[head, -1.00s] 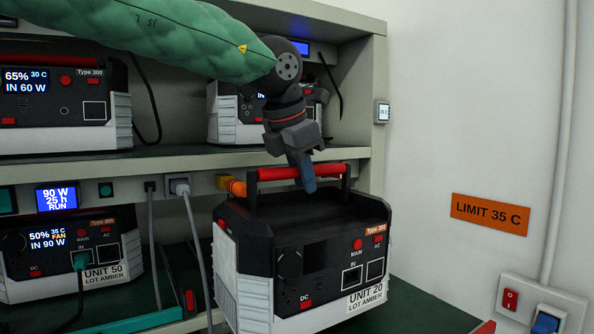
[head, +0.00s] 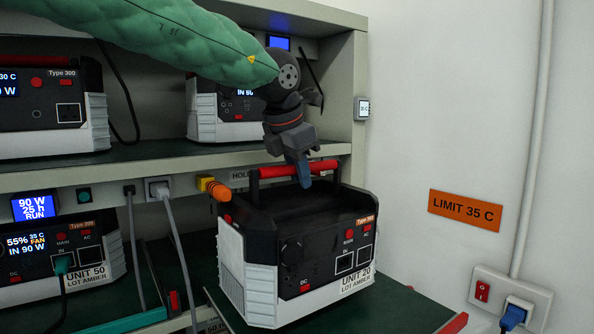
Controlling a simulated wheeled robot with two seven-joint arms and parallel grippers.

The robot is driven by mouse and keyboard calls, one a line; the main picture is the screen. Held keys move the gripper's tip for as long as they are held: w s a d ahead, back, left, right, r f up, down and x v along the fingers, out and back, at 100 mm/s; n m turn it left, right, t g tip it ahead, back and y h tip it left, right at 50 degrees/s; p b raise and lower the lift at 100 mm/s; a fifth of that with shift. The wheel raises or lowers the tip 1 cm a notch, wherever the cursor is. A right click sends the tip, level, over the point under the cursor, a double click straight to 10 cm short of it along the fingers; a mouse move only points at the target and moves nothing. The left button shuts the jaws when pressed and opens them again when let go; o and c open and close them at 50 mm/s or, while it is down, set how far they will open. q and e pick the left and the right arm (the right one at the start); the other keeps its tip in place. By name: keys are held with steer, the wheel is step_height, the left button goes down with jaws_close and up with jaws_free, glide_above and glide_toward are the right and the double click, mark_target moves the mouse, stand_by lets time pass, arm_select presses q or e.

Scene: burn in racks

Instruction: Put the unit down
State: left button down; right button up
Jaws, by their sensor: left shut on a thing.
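The unit labelled UNIT 20, LOT AMBER (head: 262,293), is a black and white box with a red top handle (head: 275,171) and a dark screen. It is upright over a dark green surface (head: 400,312) at the front of the rack. My left gripper (head: 303,178) is shut on the red handle from above. The handle hides part of its fingers. I cannot tell whether the unit's bottom touches the green surface. My right gripper is not in view.
UNIT 50 (head: 30,262) stands to the left with a green plug, its screen lit. An orange connector (head: 214,188) and a grey-cabled plug (head: 158,188) are on the rack rail behind. More units sit on the upper shelf (head: 150,152). A wall switch panel (head: 508,296) is at right.

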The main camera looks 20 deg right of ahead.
mark_target(304, 203)
arm_select(q)
steer(key=shift+w+r, duration=0.1)
steer(key=shift+r, duration=0.25)
steer(key=shift+d+f, duration=0.1)
steer(key=shift+f, duration=1.75)
steer(key=c, duration=1.6)
jaws_free()
steer(key=shift+f, duration=0.25)
steer(key=o, duration=0.3)
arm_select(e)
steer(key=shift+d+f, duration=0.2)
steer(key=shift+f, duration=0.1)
arm_select(q)
steer(key=shift+r, duration=0.1)
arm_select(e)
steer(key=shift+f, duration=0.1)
